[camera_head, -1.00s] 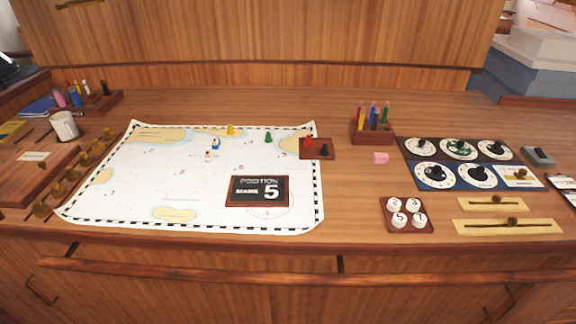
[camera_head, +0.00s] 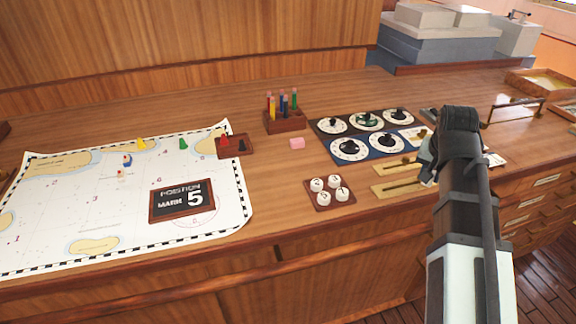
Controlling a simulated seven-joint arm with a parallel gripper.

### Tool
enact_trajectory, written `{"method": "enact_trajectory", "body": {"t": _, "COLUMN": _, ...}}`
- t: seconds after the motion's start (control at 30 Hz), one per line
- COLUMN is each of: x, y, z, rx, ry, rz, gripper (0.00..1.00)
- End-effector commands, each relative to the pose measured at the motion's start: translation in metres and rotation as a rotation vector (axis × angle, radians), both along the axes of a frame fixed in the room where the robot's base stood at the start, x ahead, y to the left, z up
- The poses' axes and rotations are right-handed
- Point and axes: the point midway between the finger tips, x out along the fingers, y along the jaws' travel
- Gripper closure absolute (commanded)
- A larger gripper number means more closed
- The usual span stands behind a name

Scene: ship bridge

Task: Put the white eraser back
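I cannot make out a white eraser. A small pink block (camera_head: 297,143), eraser-like, lies on the desk just below the wooden pen rack (camera_head: 285,122), which holds several coloured pens. My arm reaches in from the lower right, and my gripper (camera_head: 428,165) is at its far end, over the right side of the dial panels. It is seen from behind, and its fingers are mostly hidden. It is well to the right of the pink block.
Dial panels (camera_head: 348,149) and brass sliders (camera_head: 395,190) lie below and beside my gripper. A tray of white numbered knobs (camera_head: 322,203) sits in front. The chart (camera_head: 75,205) with the position board (camera_head: 181,201) and pawns covers the left. Bare wood lies around the pink block.

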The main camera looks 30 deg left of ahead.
Motion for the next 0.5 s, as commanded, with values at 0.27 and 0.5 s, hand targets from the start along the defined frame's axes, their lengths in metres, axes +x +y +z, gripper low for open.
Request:
{"method": "enact_trajectory", "body": {"t": 0.27, "x": -0.016, "y": 0.084, "z": 0.001, "rx": -0.002, "ry": 0.0, "rz": 0.132, "gripper": 0.98}}
{"method": "enact_trajectory", "body": {"t": 0.5, "x": -0.034, "y": 0.154, "z": 0.003, "rx": -0.004, "ry": 0.0, "rz": 0.243, "gripper": 0.98}}
